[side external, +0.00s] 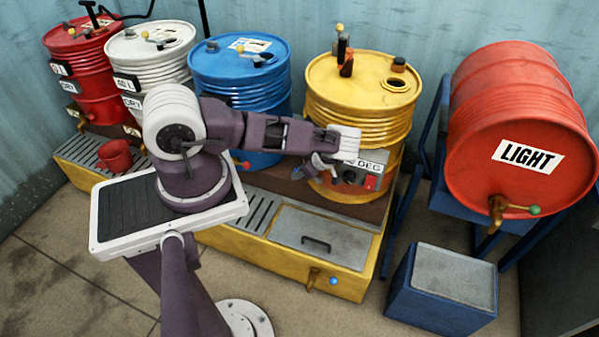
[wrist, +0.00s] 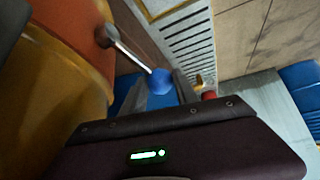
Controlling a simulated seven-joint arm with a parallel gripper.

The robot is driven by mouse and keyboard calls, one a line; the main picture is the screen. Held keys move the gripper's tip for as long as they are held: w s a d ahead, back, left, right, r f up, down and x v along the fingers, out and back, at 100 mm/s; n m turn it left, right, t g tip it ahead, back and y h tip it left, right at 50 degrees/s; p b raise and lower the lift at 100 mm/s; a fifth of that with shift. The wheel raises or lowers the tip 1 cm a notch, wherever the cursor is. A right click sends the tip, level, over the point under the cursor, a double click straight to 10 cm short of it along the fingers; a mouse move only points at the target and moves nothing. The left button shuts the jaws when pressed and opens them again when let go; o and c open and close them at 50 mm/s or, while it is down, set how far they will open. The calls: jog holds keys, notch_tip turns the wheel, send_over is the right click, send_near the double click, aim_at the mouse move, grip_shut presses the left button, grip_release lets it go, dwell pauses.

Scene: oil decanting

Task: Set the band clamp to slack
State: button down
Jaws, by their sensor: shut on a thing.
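The yellow drum (side external: 357,92) stands on the pallet in the side view and fills the left of the wrist view (wrist: 60,105). An orange-brown band (wrist: 70,30) wraps it. From the band a metal lever (wrist: 130,52) sticks out, ending in a blue ball knob (wrist: 161,81); I take this as the band clamp's lever. My gripper (wrist: 163,90) has its grey fingers either side of the knob and is shut on it. In the side view my gripper (side external: 320,165) is at the drum's lower left front. The clamp's closure and the knob are mostly hidden there.
A control box (side external: 352,172) marked DEG with a red knob is close right of my gripper. The blue drum (side external: 240,80) stands left. Below is the yellow pallet (side external: 345,284) with grating. The red LIGHT drum (side external: 520,120) lies on a blue stand at right.

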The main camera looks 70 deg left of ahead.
jog(key=shift+w, duration=0.1)
dwell(0.3)
jog(key=c, duration=0.9)
grip_release()
jog(key=shift+c, duration=0.2)
notch_tip(320, 180, up, 9)
jog(key=d, duration=0.1)
jog(key=shift+w+d+r, duration=0.2)
jog(key=shift+w+d, duration=0.15)
jog(key=shift+w, duration=0.05)
